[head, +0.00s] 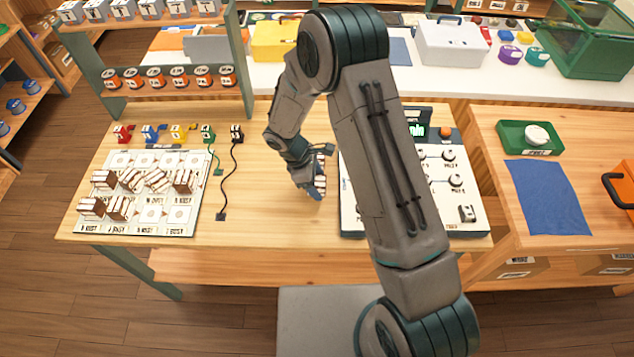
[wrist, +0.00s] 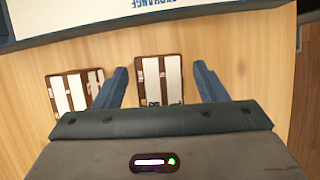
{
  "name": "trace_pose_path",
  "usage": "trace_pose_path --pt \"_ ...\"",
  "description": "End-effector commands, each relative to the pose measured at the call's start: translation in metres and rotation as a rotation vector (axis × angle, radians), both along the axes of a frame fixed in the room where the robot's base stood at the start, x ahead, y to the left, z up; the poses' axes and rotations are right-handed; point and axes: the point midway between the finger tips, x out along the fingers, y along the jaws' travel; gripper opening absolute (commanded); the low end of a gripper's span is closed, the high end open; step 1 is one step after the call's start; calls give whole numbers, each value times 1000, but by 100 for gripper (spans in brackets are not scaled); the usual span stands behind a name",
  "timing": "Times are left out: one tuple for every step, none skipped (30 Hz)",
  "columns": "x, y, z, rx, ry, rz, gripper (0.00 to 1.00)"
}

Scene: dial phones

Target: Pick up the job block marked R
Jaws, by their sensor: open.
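My gripper (head: 314,188) is over the wooden table, just left of the white panel with dials, in the head view. In the wrist view my gripper (wrist: 161,76) is open, with one finger on each side of a brown block with white stripes (wrist: 159,78). I cannot tell whether the fingers touch it. A second such block (wrist: 70,93) lies outside the left finger. No letter is readable on either block, so I cannot tell which is marked R. In the head view these blocks are mostly hidden by my gripper and arm.
A white card board (head: 150,215) at left bears several brown-and-white blocks (head: 157,180). Coloured plugs (head: 178,133) and black cables (head: 228,180) lie behind and beside it. The dial panel (head: 462,200) stands right, partly behind my arm. Bare wood (head: 275,220) lies between.

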Motion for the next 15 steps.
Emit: trace_pose_path --pt "0 0 -1 0 0 0 65" --pt "0 0 -1 0 0 0 65" --pt "0 0 -1 0 -1 0 65" --pt "0 0 -1 0 -1 0 65" --pt "0 0 -1 0 -1 0 65" --pt "0 0 -1 0 0 0 65" --pt "0 0 -1 0 -1 0 57" --pt "0 0 -1 0 0 0 49" --pt "0 0 -1 0 0 0 38" --pt "0 0 -1 0 0 0 29" --pt "0 0 -1 0 0 0 21" --pt "0 0 -1 0 0 0 16" --pt "0 0 -1 0 0 0 16" --pt "0 0 -1 0 0 0 16" --pt "0 0 -1 0 0 0 16"
